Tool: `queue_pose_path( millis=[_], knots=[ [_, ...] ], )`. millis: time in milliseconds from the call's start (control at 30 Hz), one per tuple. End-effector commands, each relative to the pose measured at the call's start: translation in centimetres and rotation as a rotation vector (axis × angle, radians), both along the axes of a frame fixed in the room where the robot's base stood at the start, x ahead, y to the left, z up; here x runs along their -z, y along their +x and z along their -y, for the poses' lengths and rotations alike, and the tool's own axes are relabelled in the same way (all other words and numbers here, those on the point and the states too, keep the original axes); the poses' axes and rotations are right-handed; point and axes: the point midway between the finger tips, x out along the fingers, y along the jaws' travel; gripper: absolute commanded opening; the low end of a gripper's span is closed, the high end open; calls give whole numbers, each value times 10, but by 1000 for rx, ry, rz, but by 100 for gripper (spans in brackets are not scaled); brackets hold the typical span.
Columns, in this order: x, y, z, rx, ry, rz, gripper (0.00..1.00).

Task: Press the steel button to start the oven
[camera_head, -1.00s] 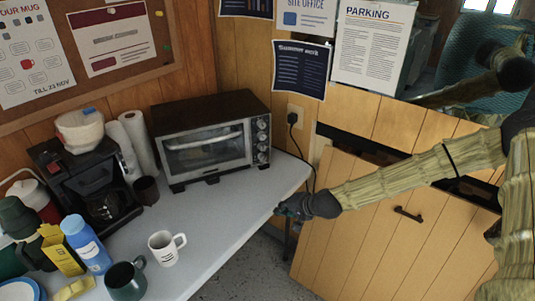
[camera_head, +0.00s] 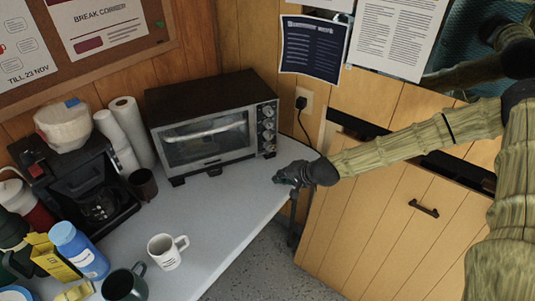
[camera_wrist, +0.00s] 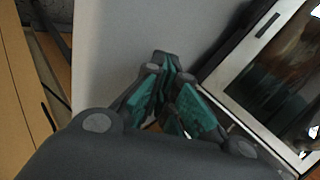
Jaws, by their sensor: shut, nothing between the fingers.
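The toaster oven (camera_head: 205,138) stands on the white table with its glass door shut. Its right front panel carries a column of round silver controls (camera_head: 268,124); I cannot tell which of them is the steel button. My gripper (camera_head: 279,176) is shut and empty, just right of and below the oven's lower right front corner, by the table edge. It appears apart from the oven. In the wrist view my gripper (camera_wrist: 164,62) has its fingertips together, with the oven's front frame (camera_wrist: 237,88) close on the right. The controls are not clearly visible there.
The table (camera_head: 225,215) is clear between oven and gripper. A white mug (camera_head: 164,252), a dark mug (camera_head: 143,186) and a coffee maker (camera_head: 75,185) stand to the left. A black plug and cord (camera_head: 301,104) hang behind the gripper. A wooden cabinet (camera_head: 375,210) is at right.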

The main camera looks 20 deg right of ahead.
Motion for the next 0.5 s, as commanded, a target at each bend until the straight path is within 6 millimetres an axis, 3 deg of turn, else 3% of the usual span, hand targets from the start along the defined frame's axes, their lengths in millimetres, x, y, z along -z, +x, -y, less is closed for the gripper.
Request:
queue_pose_path(
  millis=[500],
  knots=[
    [0,54,-11,-3,-1,0,0]
  ],
)
